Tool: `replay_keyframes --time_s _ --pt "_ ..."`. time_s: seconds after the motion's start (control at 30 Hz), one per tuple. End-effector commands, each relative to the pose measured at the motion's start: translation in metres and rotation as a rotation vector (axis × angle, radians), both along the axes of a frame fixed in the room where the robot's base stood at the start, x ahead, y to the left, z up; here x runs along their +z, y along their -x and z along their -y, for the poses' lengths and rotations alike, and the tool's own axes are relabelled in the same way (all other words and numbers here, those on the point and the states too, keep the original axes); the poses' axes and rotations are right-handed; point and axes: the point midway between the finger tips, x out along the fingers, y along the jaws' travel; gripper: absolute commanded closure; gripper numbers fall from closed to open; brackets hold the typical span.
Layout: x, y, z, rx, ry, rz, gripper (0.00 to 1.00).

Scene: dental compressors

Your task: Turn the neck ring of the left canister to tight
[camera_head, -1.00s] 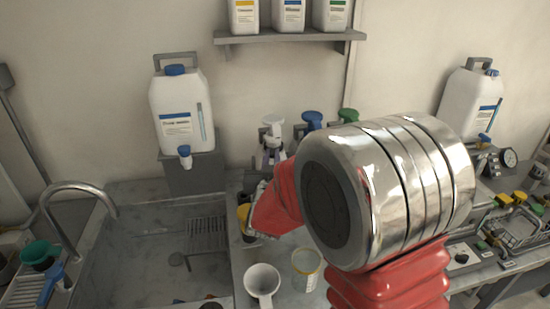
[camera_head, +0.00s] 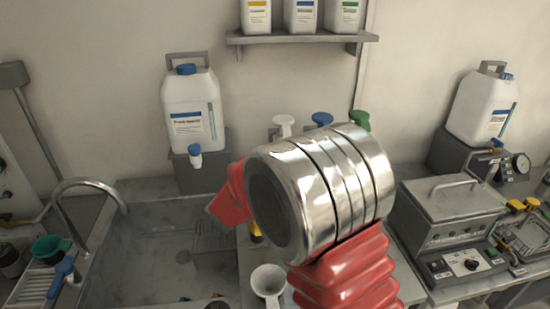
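The left canister (camera_head: 193,105) is white, with a blue screw cap (camera_head: 187,69), a label and a blue level strip. It stands upright on a grey wall bracket (camera_head: 203,172) above the sink, with a blue-topped tap (camera_head: 195,151) at its lower front. A neck ring under the cap is too small to make out, so I cannot tell if it is tight. My red and chrome arm fills the middle of the view, right of and below the canister. My gripper is hidden behind the arm, and nothing of mine visibly touches the canister.
A second white canister (camera_head: 482,107) stands at right on a dark unit, behind a grey lidded bath (camera_head: 452,205). Several bottles line a shelf (camera_head: 300,38) above. A tap (camera_head: 88,190) curves over the sink (camera_head: 150,235). A white funnel (camera_head: 268,281) stands below my arm.

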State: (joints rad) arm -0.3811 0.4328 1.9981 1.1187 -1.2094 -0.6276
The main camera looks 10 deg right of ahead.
Motion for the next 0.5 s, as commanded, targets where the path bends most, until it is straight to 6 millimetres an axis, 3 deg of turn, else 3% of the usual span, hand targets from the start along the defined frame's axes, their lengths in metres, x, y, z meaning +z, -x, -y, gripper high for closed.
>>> replay_keyframes --time_s 0.43,0.47,0.5 --pt "0.0028 -0.0013 -0.0002 -0.007 0.001 0.005 1.0" --pt "0.0028 -0.0013 -0.0002 -0.007 0.0 0.006 0.86" --pt "0.0028 -0.0013 -0.0002 -0.007 0.0 0.006 0.83"
